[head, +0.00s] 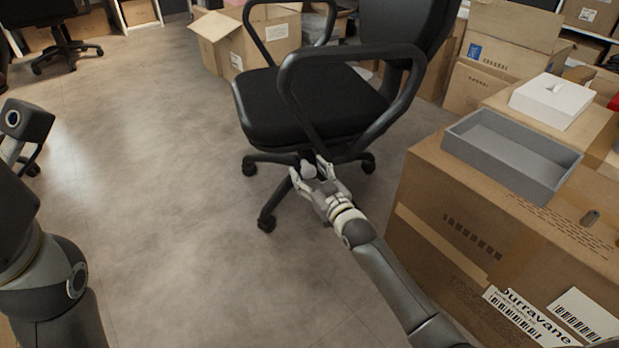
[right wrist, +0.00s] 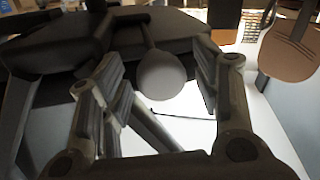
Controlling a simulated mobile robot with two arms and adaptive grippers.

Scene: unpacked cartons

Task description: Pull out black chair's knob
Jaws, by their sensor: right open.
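The black chair (head: 305,104) stands on the floor in the upper middle of the head view, with two looped armrests and a wheeled base. Its knob (head: 306,168), pale grey, shows under the front of the seat. In the right wrist view the knob (right wrist: 162,76) is a round grey paddle on a thin dark stem. My right gripper (head: 309,173) is open under the seat edge. In the right wrist view its fingers (right wrist: 155,72) stand on either side of the knob, with gaps showing. My left arm shows at the left edge, but I cannot make out its gripper.
A large carton (head: 430,225) with a grey tray (head: 560,182) on top stands close to the right of my right arm. Open cartons (head: 262,38) stand behind the chair. The floor (head: 150,150) to the left is clear.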

